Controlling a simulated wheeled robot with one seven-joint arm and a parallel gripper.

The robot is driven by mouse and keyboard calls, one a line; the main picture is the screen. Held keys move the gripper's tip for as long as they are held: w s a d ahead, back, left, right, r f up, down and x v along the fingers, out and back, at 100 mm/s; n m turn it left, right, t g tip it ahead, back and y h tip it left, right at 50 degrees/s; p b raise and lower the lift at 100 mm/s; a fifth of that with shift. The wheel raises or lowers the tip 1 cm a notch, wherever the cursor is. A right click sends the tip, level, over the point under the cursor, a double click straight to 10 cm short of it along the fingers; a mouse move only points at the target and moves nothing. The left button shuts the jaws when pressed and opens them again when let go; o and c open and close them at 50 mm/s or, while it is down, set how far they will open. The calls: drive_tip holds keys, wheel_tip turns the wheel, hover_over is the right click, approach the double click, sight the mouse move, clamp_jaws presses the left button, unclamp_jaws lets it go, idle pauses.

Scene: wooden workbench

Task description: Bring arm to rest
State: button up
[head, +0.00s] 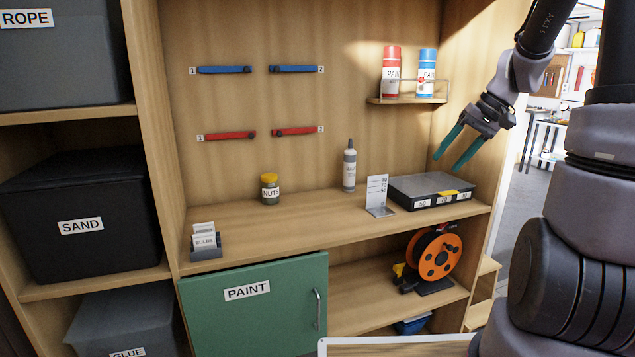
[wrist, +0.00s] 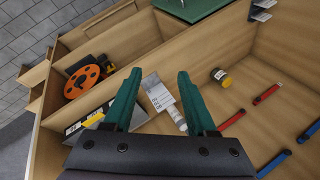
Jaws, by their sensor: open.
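My gripper (head: 454,160) has two teal fingers and is open with nothing between them. In the head view it hangs at the right end of the workbench, above and a little to the right of the grey organizer case (head: 432,188). The fingers point down and to the left. In the wrist view the open fingers (wrist: 157,98) stand apart. A small white sign (wrist: 157,92) and a tube (wrist: 177,117) show beyond the gap. The organizer case is partly hidden behind the left finger there.
A red can (head: 391,75) and a blue can (head: 427,75) stand on a small shelf near my arm. A jar labelled NUTS (head: 270,190) stands on the bench. An orange reel (head: 435,257) sits below. The green PAINT door (head: 255,305) is shut. The bench's middle is mostly clear.

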drive_tip(key=s+a+r+m+t+h, duration=0.1)
drive_tip(key=s+a+r+t, duration=0.1)
drive_tip(key=s+r, duration=0.3)
drive_tip(key=s+a+r+m+t+h, duration=0.1)
drive_tip(key=s+a+r, duration=0.3)
drive_tip(key=s, duration=0.8)
wheel_tip(320, 180, up, 2)
drive_tip(key=shift+s+a+r+m+t+h, duration=0.15)
drive_tip(key=shift+a+m+t+h, duration=0.2)
drive_tip(key=shift+t+h, duration=0.4)
drive_tip(key=shift+a, duration=0.1)
